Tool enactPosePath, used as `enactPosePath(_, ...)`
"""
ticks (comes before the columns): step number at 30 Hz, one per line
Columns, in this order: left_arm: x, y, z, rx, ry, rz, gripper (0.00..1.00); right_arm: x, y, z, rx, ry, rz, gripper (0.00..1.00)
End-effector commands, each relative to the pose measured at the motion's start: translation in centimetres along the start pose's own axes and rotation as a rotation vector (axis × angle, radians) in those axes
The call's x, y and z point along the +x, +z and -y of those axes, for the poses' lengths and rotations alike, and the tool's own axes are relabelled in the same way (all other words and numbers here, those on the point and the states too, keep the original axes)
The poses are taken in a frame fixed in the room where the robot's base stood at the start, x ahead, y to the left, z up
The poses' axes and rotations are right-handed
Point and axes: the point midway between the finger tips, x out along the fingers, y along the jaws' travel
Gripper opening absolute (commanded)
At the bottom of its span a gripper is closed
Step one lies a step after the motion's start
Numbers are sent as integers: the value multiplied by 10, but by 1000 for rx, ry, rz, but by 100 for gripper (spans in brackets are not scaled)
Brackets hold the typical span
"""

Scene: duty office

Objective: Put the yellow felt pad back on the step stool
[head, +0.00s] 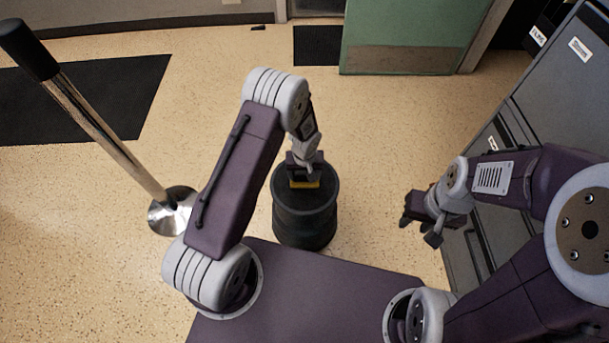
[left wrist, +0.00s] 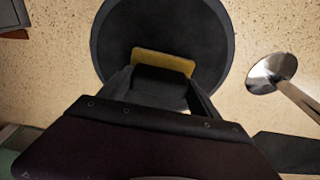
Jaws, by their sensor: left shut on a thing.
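The step stool (head: 305,222) is a dark round drum on the floor ahead of my base, and its round black top (left wrist: 115,30) fills the upper middle of the left wrist view. The yellow felt pad (head: 304,184) shows as a thin yellow strip under my left gripper (head: 304,172), over the stool top. In the left wrist view the pad (left wrist: 165,62) lies between the fingertips of the left gripper (left wrist: 163,78), which is shut on it. I cannot tell whether the pad touches the stool. My right gripper (head: 425,218) hangs empty at the right, apart from the stool; its jaw opening is unclear.
A metal post with a round base (head: 172,212) stands left of the stool; its base (left wrist: 271,72) also shows in the left wrist view. Grey filing cabinets (head: 520,130) line the right side. A black mat (head: 85,95) lies at left.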

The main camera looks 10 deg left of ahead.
Motion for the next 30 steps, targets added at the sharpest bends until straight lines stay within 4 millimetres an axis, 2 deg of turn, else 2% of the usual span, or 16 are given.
enactPosePath(7, 3, 0, 0, -1, 0, 0, 34, 3, 0, 0, 0, 0, 0, 36)
enactPosePath(8, 2, 0, 0, -1, 0, 0, 78, 2, 0, 0, 0, 0, 0, 36)
enactPosePath(9, 1, 0, 0, -1, 0, 0, 89, 2, 0, 0, 0, 0, 0, 36)
enactPosePath(10, 1, 0, 0, -1, 0, 0, 94, 2, 0, 0, 0, 0, 0, 36)
enactPosePath(20, -3, 0, 0, -1, 0, 0, 94, -3, 0, 0, 0, 0, 0, 36)
enactPosePath(23, -20, -2, 0, -2, 0, -1, 94, -12, -1, 0, 0, 0, 0, 36)
enactPosePath(30, -85, -2, 0, -2, 1, -2, 94, -39, -4, 1, 0, 0, 0, 36)
